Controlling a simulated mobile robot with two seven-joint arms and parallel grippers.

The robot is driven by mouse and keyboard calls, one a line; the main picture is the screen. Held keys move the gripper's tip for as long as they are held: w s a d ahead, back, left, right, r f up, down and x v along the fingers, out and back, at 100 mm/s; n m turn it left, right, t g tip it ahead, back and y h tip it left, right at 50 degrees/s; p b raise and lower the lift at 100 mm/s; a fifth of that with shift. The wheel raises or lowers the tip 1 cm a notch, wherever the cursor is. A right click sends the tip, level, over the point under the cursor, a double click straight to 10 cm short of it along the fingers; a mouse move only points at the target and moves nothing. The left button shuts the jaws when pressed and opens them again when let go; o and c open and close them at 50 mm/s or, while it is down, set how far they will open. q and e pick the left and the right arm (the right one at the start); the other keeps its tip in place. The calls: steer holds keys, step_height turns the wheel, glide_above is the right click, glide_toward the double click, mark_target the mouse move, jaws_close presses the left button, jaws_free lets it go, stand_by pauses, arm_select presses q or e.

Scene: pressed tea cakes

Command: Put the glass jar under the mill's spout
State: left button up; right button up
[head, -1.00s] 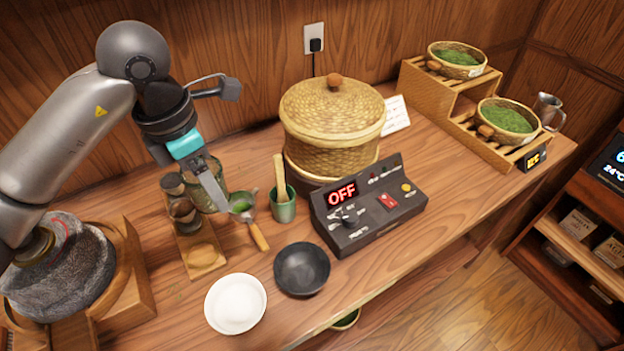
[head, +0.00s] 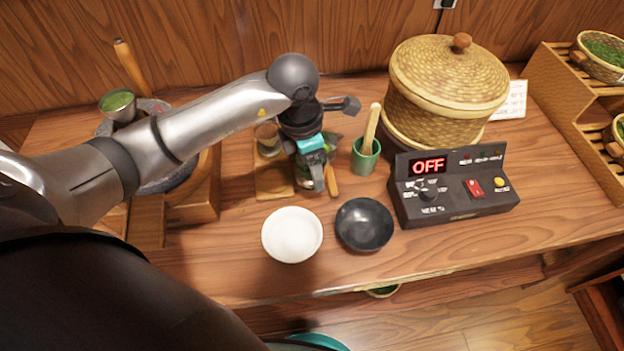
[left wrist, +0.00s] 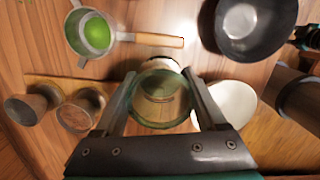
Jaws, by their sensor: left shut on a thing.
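The glass jar (left wrist: 158,100) is clear with a greenish rim and sits between the fingers of my left gripper (left wrist: 162,105) in the left wrist view. In the head view the left gripper (head: 316,178) is shut on it beside the wooden tray, and the jar (head: 302,180) is mostly hidden behind the fingers. I cannot tell its height above the table. The stone mill (head: 172,180) stands at the left on a wooden base (head: 207,175), partly covered by my left arm. Its spout cannot be made out. My right gripper is not in view.
A wooden tray (head: 272,184), white bowl (head: 291,234), black bowl (head: 364,224) and green cup (head: 365,157) stand nearby. A strainer (left wrist: 97,32) with green powder lies close to the jar. A lidded basket (head: 447,80) and control box (head: 452,187) are right. The front-left table is fairly clear.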

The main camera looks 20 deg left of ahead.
mark_target(312, 182)
arm_select(q)
steer(key=shift+f+b, duration=0.3)
steer(key=shift+f, duration=2.1)
steer(key=shift+f, duration=0.15)
steer(key=o, duration=1)
steer(key=shift+f, duration=0.1)
steer(key=o, duration=0.4)
